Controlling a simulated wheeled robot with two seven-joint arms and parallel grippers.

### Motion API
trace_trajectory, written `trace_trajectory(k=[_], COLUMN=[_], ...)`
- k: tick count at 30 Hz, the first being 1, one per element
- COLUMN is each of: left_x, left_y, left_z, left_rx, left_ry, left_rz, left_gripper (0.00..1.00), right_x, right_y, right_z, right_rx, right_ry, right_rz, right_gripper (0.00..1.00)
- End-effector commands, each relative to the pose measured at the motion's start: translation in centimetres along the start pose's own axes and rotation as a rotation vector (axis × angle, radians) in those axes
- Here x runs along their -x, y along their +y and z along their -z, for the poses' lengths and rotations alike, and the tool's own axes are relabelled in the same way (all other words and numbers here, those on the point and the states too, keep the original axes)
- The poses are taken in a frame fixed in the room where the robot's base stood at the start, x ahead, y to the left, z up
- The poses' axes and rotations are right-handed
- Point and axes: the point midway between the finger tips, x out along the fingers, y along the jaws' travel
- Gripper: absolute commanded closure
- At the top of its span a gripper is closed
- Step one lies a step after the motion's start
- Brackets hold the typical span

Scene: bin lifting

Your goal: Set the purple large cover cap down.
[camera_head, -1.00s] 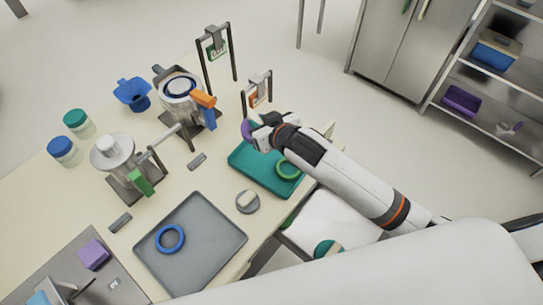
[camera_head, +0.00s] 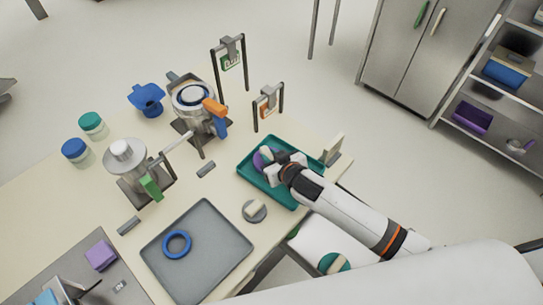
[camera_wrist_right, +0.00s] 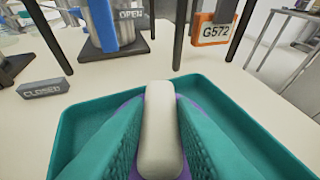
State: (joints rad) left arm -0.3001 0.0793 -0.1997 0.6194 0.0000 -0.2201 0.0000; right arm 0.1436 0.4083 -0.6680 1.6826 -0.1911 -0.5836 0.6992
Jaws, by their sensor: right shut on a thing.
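The purple large cover cap (camera_head: 260,161) has a pale upright handle (camera_wrist_right: 160,125). My right gripper (camera_head: 273,161) is shut on this handle, with its teal finger pads on both sides of it in the right wrist view. The cap is over the left part of the teal tray (camera_head: 254,178), low and close to the tray floor. I cannot tell whether it touches the floor. Purple edges of the cap (camera_wrist_right: 184,166) show around the fingers. My left gripper is not in view.
A grey tray (camera_head: 204,273) with a blue ring (camera_head: 177,244) lies at the front. A grey disc with a pale handle (camera_head: 255,210) is beside the teal tray. A stand with an orange tag (camera_head: 268,103) is behind it. Two machines (camera_head: 200,105) (camera_head: 128,160) stand to the left.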

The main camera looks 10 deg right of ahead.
Motion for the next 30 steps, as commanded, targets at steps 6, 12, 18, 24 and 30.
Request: trace_trajectory(k=[6, 12, 18, 24, 30], left_x=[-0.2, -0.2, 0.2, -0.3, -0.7], left_y=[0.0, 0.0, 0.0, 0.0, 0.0], left_z=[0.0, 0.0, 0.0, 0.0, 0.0], left_rx=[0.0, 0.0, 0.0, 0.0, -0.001], left_ry=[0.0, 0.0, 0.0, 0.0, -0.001], left_rz=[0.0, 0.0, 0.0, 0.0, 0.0], left_gripper=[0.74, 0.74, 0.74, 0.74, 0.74], right_x=[-0.1, -0.1, 0.1, 2.5, 6.5], right_y=[0.0, 0.0, 0.0, 0.0, 0.0], right_z=[0.2, 0.2, -0.3, 0.1, 0.1], right_rx=[0.0, 0.0, 0.001, 0.0, -0.001], right_ry=[0.0, 0.0, -0.001, 0.0, 0.0], right_rz=[0.0, 0.0, 0.0, -0.001, -0.002], right_gripper=[0.62, 0.55, 0.55, 0.55, 0.55])
